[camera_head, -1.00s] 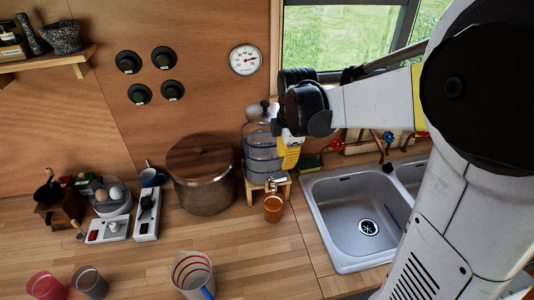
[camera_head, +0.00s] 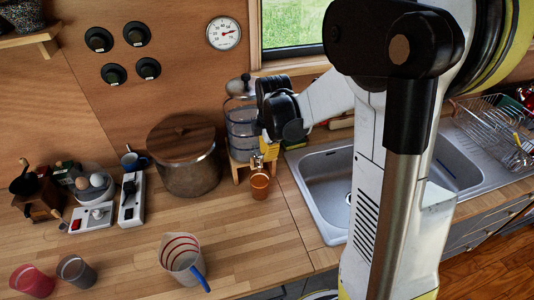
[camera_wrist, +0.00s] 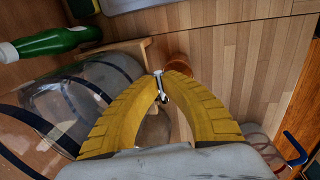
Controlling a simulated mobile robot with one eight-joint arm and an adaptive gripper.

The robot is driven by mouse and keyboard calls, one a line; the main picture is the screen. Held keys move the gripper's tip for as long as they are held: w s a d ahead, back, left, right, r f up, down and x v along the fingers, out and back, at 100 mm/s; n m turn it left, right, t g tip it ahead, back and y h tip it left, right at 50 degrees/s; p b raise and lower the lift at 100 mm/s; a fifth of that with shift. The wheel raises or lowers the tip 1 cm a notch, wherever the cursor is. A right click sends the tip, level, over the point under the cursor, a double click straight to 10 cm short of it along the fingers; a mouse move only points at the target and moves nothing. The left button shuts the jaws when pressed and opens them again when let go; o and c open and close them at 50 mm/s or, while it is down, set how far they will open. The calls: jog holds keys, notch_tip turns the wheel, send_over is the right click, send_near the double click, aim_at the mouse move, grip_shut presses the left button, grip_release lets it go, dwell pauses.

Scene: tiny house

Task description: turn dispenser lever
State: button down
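The clear water dispenser (camera_head: 240,120) stands on a small wooden stand against the back wall. Its metal tap (camera_head: 257,162) points forward above an orange-brown cup (camera_head: 260,186). My gripper (camera_head: 271,150) is at the tap, its yellow fingers partly hidden by the wrist in the head view. In the wrist view, my fingertips (camera_wrist: 164,77) are close together around the silver dispenser lever (camera_wrist: 161,90) and appear to pinch it. The dispenser body (camera_wrist: 85,100) lies left of the fingers there. The cup (camera_wrist: 179,66) shows partly behind the fingertips.
A lidded pot (camera_head: 186,165) stands left of the dispenser, and the sink (camera_head: 327,190) is to its right. A measuring jug (camera_head: 183,260) stands near the counter front. A green bottle (camera_wrist: 50,43) lies past the dispenser in the wrist view. The middle counter is clear.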

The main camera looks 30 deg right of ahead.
jog(key=shift+s+m, duration=0.1)
jog(key=shift+m, duration=0.2)
jog(key=shift+s+a+m+g+h+b, duration=0.1)
jog(key=shift+s+a+m+h+b, duration=0.1)
jog(key=shift+m, duration=0.8)
jog(key=shift+s+a+m+g+h+b, duration=0.15)
jog(key=shift+s+m+h+b, duration=0.1)
jog(key=shift+m, duration=0.75)
jog(key=shift+s+a+m+g+h+b, duration=0.1)
jog(key=shift+s+a+m+h+b, duration=0.1)
jog(key=shift+m, duration=0.8)
jog(key=c, duration=1.8)
grip_release()
jog(key=shift+d, duration=0.1)
jog(key=shift+r, duration=0.1)
jog(key=r, duration=0.4)
jog(key=s+a+r, duration=0.1)
jog(key=r, duration=0.6)
jog(key=shift+s+a+r, duration=0.3)
jog(key=shift+s+a, duration=0.05)
